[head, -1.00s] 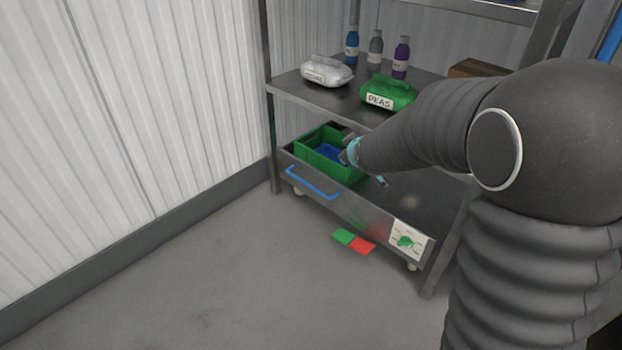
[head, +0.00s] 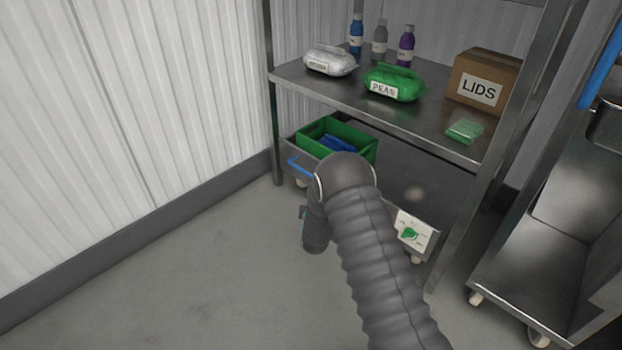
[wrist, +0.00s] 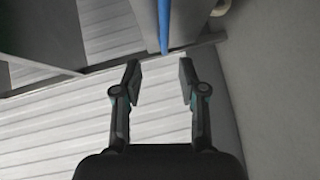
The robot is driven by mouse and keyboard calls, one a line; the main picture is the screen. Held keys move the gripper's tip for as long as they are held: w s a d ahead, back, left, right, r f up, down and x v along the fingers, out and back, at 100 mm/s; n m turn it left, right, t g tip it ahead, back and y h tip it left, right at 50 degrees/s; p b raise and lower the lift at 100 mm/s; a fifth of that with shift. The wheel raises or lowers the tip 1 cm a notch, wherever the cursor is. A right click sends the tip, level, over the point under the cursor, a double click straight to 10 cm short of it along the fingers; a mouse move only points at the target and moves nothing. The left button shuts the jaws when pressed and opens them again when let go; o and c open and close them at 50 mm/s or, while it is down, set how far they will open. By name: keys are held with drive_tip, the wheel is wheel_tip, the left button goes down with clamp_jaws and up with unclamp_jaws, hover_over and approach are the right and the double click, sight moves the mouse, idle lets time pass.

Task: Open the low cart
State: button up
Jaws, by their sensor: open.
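The low cart (head: 290,152) stands under the rack's lower shelf, between the legs. Its blue handle (head: 297,164) is on the left of its front side; my arm covers the handle's right part and much of the front. The handle also shows in the wrist view as a blue bar (wrist: 164,22). My gripper (wrist: 160,78) is open and empty. The bar lies just beyond the fingertips, in line with the gap, and does not appear to be between them. In the head view the fingers are mostly hidden by my arm in front of the cart.
A green crate (head: 368,150) with something blue inside sits in the cart. The shelf (head: 425,118) above holds bags, bottles and a LIDS box (head: 480,85). A steel trolley (head: 560,235) stands at the right. The floor (head: 220,270) at the left is clear.

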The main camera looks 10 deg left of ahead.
drive_tip(key=x, duration=0.4)
drive_tip(key=b+x, duration=0.1)
drive_tip(key=x, duration=0.8)
drive_tip(key=shift+w+a+f, duration=0.15)
drive_tip(key=shift+w+f, duration=0.15)
drive_tip(key=shift+f, duration=0.1)
clamp_jaws()
